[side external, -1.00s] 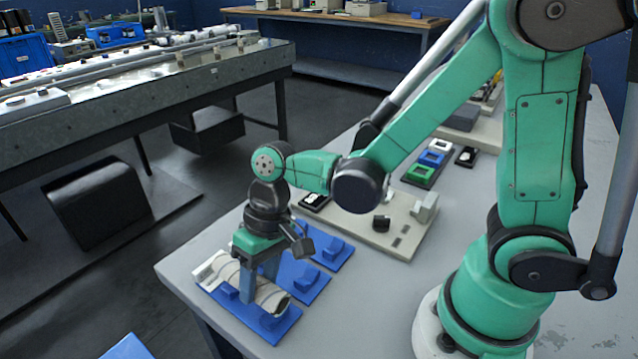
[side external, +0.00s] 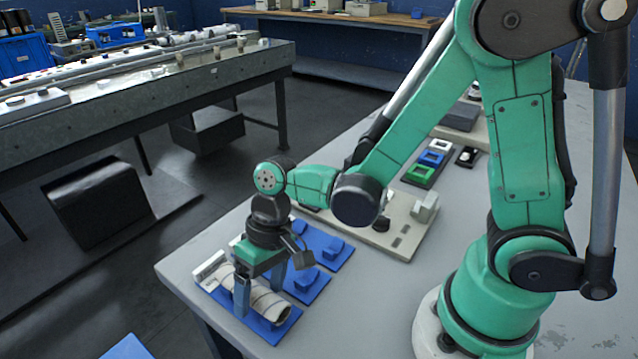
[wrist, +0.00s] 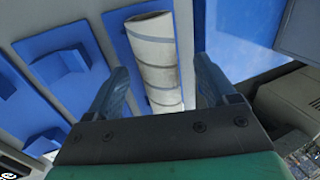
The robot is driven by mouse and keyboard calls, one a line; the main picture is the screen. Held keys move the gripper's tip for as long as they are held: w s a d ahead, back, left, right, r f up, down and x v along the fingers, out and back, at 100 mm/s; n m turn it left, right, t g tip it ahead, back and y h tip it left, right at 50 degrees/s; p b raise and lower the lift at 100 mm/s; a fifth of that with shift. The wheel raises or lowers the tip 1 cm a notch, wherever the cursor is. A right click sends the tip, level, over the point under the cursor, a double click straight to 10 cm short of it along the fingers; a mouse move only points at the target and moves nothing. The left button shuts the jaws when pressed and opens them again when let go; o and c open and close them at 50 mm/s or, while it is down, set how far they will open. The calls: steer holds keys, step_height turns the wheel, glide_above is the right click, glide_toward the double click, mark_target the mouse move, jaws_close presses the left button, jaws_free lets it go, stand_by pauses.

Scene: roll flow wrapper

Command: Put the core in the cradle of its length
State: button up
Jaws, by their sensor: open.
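The core (side external: 266,303) is a pale tube with dark seam lines. It lies lengthwise on the front blue cradle (side external: 284,328), the one nearest the table corner. My gripper (side external: 260,284) is open over the core, one finger on each side. In the wrist view the core (wrist: 153,50) runs between the spread fingers (wrist: 160,88), with gaps on both sides. Its lower end is hidden behind my gripper body. How it seats against the cradle's stops is partly hidden by the near finger.
A second blue cradle (side external: 309,286) and a third (side external: 338,254) stand empty behind. A white labelled block (side external: 209,266) is at the front cradle's left end. A beige fixture plate (side external: 400,243) and a tray of coloured frames (side external: 430,163) lie farther back. The table front right is clear.

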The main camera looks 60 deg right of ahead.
steer(key=shift+v, duration=2.75)
steer(key=d+r+t+h, duration=0.3)
steer(key=d+r+t, duration=0.3)
steer(key=d, duration=0.3)
steer(key=shift+s+d+t+h, duration=0.2)
steer(key=shift+t+h, duration=0.1)
steer(key=shift+t, duration=0.3)
steer(key=shift+r, duration=0.1)
